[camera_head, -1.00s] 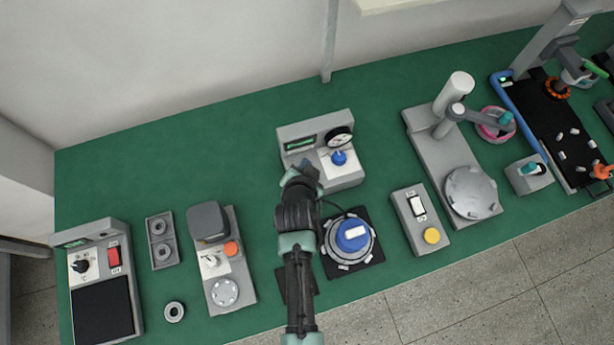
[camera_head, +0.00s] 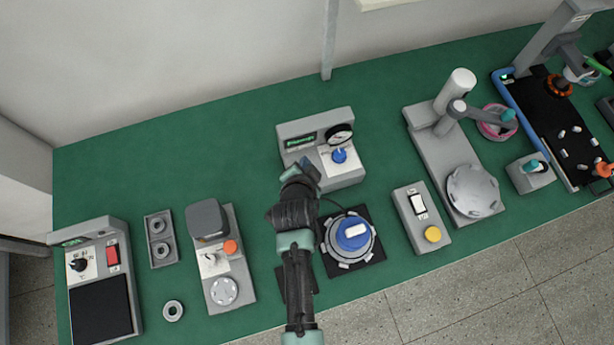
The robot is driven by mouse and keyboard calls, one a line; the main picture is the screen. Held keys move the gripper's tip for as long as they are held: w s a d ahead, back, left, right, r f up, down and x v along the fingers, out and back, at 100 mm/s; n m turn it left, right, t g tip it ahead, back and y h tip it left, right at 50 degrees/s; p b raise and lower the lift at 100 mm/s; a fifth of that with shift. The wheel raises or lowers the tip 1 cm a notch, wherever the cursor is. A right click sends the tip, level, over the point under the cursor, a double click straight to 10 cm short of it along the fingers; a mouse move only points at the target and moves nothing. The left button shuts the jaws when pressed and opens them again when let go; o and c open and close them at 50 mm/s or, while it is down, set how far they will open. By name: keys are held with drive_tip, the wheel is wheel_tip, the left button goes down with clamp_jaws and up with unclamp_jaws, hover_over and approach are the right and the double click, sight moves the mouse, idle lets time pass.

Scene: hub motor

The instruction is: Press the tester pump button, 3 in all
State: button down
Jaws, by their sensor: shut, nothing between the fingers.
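The tester (camera_head: 300,146) is a grey box at the middle of the green bench, with a round dial gauge (camera_head: 339,134) and a small green-lit display (camera_head: 300,141). Its blue pump button (camera_head: 339,156) sits on a white plate below the gauge. My gripper (camera_head: 304,172) is shut and empty, just in front of the tester's left part, left of the blue button and apart from it. The fingertips are small and partly hidden by my wrist. A thin hose runs from the tester to a hub with a blue cap (camera_head: 353,233).
A switch box with a yellow button (camera_head: 432,234) and a grey press (camera_head: 470,190) stand to the right. A device with an orange button (camera_head: 231,247) and a black-topped unit (camera_head: 102,307) stand to the left. Bare green bench lies behind the tester.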

wheel_tip(320, 180, down, 7)
drive_tip(key=b, duration=0.6)
drive_tip(key=shift+f, duration=0.2)
drive_tip(key=shift+f, duration=0.15)
idle(1.4)
drive_tip(key=shift+f+b, duration=0.3)
drive_tip(key=shift+b, duration=0.1)
drive_tip(key=shift+f+b, duration=0.9)
drive_tip(key=shift+f, duration=0.15)
idle(0.8)
drive_tip(key=shift+s+r, duration=0.1)
drive_tip(key=shift+r+p, duration=1.2)
drive_tip(key=shift+r, duration=0.15)
drive_tip(key=shift+r+p, duration=2.15)
drive_tip(key=shift+r, duration=0.4)
